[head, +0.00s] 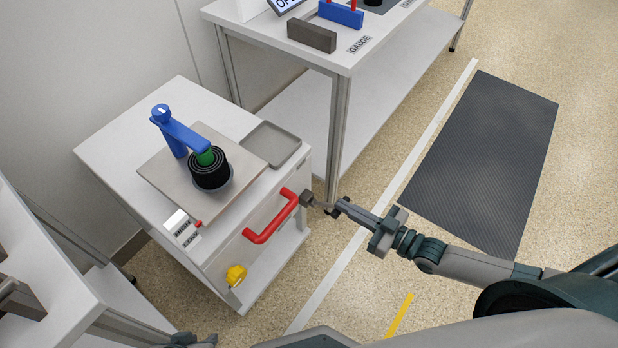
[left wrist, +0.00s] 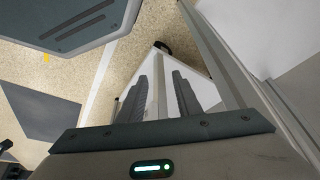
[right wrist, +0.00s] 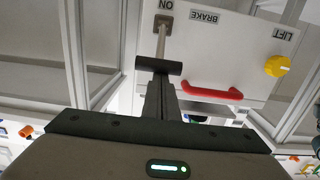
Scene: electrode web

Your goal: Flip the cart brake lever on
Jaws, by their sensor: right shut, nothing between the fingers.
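The brake lever (head: 307,198) is on the cart's front panel, at its right end in the head view. In the right wrist view its rod (right wrist: 160,42) runs from a brownish base to a dark crossbar (right wrist: 150,65). The ON label (right wrist: 165,5) and BRAKE label (right wrist: 203,17) appear upside down there. My right gripper (head: 344,205) is shut and empty, its fingertips (right wrist: 160,78) at the crossbar; I cannot tell whether they touch. My left gripper (left wrist: 168,85) is open and empty, with its fingers apart, low at the head view's bottom edge.
The cart (head: 115,135) carries a red handle (head: 270,220), a yellow knob (head: 236,275), a blue clamp over a black coil (head: 210,172) and a grey tray (head: 271,143). A white table (head: 375,50) stands behind. A dark mat (head: 485,155) lies on open floor at right.

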